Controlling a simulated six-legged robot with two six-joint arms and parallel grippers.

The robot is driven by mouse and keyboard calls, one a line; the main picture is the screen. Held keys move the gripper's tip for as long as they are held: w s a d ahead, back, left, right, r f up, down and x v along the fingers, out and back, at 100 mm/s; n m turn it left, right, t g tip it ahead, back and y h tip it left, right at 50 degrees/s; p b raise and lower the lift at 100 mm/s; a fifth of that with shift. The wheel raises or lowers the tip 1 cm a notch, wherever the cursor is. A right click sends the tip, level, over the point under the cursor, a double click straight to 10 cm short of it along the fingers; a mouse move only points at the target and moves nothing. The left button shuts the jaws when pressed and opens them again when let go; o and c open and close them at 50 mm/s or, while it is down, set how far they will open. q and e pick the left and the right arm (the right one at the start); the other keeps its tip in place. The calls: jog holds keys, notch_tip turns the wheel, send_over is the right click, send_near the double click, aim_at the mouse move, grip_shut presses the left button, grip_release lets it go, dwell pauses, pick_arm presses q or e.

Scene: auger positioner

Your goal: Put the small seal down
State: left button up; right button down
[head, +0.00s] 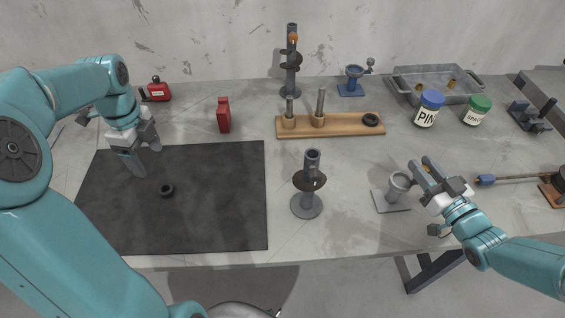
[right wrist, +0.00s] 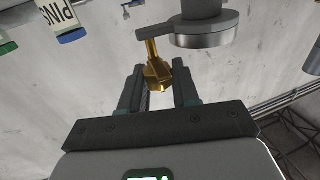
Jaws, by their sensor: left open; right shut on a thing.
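A small black ring, which looks like the small seal (head: 167,190), lies flat on the dark mat (head: 220,220). My left gripper (head: 146,157) is open and empty above the mat, up and left of this ring and apart from it. My right gripper (head: 424,165) is beside a grey cup-shaped fitting (head: 398,184) on a square plate. In the right wrist view, a brass piece (right wrist: 157,72) is between its fingers, with a grey round part with a side arm (right wrist: 205,30) just beyond. The right fingers are shut on the brass piece.
A larger black ring (head: 371,119) lies on the wooden board (head: 345,130) with two upright pegs. An auger stand (head: 307,200) stands right of the mat, another (head: 291,75) behind. Most of the mat is clear.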

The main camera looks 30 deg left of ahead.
pick_arm(q)
jog(key=m, duration=0.4)
send_over(166, 188)
jog(key=f, duration=0.6)
jog(key=shift+s+f, duration=0.2)
jog(key=shift+s, duration=0.05)
jog(key=f, duration=0.5)
jog(key=shift+w+f, duration=0.2)
jog(key=shift+f, duration=0.2)
jog(key=shift+d, duration=0.1)
jog(key=c, duration=1.2)
jog(key=shift+r, duration=0.1)
notch_tip(166, 188, up, 10)
